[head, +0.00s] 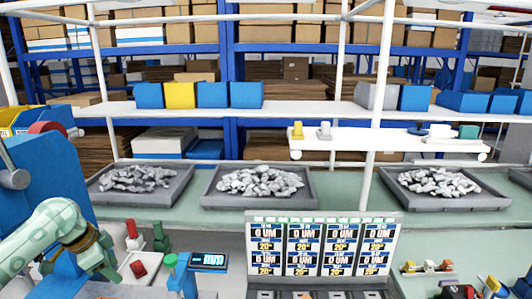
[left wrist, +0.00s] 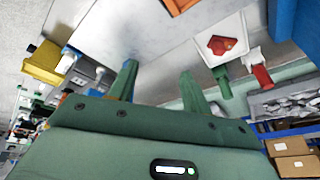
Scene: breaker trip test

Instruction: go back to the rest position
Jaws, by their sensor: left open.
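My left gripper (head: 108,272) hangs at the lower left in the head view, at the end of my pale green arm. It is close to a white tray (head: 126,276) with a red piece (head: 138,268) on it. In the left wrist view my left gripper (left wrist: 159,78) has its two green fingers apart, with nothing between them. The white tray (left wrist: 234,53) and red piece (left wrist: 221,45) lie beyond the fingers, to the right. I cannot make out my right gripper.
A red-topped item (head: 131,236) and a green item (head: 160,236) stand near the tray. A blue device with a lit display (head: 208,262) is right of it. A panel of several displays (head: 324,246) stands at centre. Grey trays of pale pieces (head: 258,205) line the back.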

